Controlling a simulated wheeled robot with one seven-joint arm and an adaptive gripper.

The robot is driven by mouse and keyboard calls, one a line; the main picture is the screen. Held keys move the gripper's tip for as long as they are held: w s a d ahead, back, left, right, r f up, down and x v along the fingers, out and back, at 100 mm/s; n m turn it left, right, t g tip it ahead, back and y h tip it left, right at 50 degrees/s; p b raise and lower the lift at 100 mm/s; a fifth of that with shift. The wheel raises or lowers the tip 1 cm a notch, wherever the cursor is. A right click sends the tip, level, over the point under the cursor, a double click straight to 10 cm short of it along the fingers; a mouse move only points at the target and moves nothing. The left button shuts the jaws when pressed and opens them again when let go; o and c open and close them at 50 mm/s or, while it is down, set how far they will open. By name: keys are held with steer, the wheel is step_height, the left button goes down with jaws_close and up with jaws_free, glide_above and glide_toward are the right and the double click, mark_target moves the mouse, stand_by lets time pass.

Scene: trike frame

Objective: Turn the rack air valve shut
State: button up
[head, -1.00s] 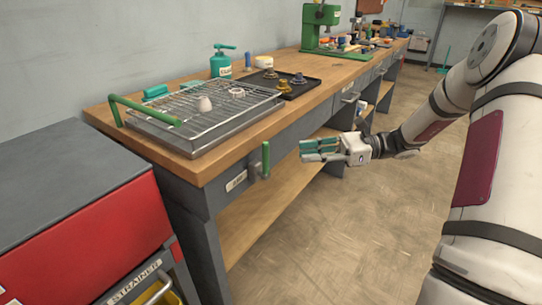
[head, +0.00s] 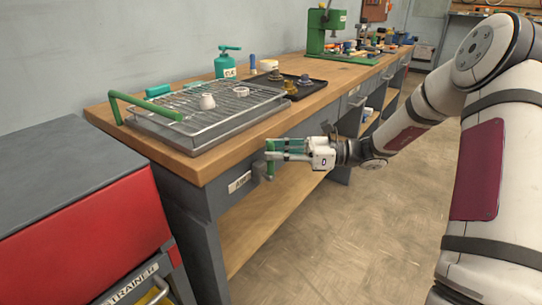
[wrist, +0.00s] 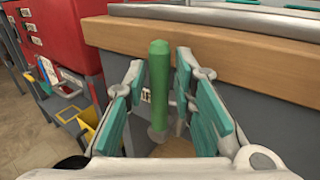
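The rack air valve has an upright green lever handle (head: 269,158) on the bench's front face, beside a small white label (head: 239,182). In the wrist view the handle (wrist: 159,78) stands upright between the teal-padded fingers, with its lower end at a grey stem. My gripper (head: 283,149) is at the valve, coming from the right. In the wrist view my gripper (wrist: 158,100) is open, with a gap on the left of the handle. The right finger is closer to it, and I cannot tell whether it touches. In the head view the fingers partly hide the handle.
The wooden workbench (head: 215,160) carries a wire rack (head: 215,105) with its own green bar handle (head: 146,106), a black tray (head: 310,91) and a green press (head: 322,30). A red cabinet (head: 95,225) stands at the left. The floor at right is clear.

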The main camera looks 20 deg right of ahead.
steer(key=shift+w+a, duration=0.25)
steer(key=shift+a, duration=0.45)
jaws_close()
